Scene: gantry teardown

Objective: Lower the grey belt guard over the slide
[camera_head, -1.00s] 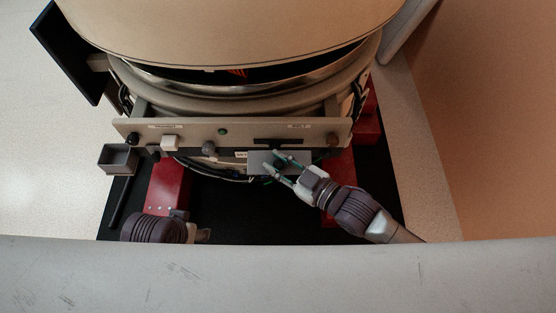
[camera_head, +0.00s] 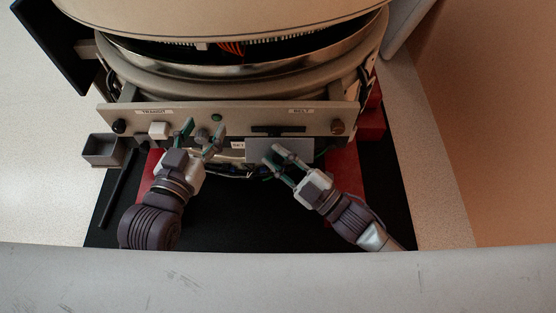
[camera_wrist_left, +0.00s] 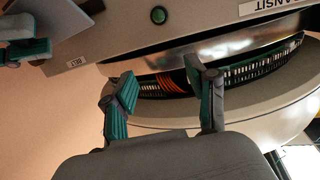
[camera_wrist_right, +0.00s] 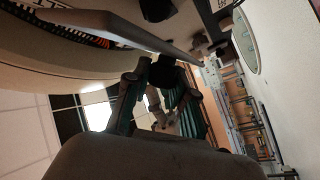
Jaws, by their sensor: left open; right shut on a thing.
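The grey belt guard (camera_head: 290,151) is a flat plate at the front panel's lower edge, below a dark slot (camera_head: 278,130) under the BELT label. My right gripper (camera_head: 272,160) is shut on the guard, apparently by its dark knob (camera_wrist_right: 165,73); the guard's edge shows in the right wrist view (camera_wrist_right: 118,26). My left gripper (camera_head: 202,132) is open and empty before the panel, between the white block and the green button. The guard also shows in the left wrist view (camera_wrist_left: 62,14). I cannot make out the slide clearly, nor whether the guard touches the panel.
The beige panel (camera_head: 190,117) carries a white block (camera_head: 159,130), a green button (camera_head: 216,118), and dark and brown knobs at its ends. A small grey bin (camera_head: 104,150) stands at the left. Cables (camera_head: 235,171) hang below the panel. Red supports (camera_head: 345,172) stand on the black base.

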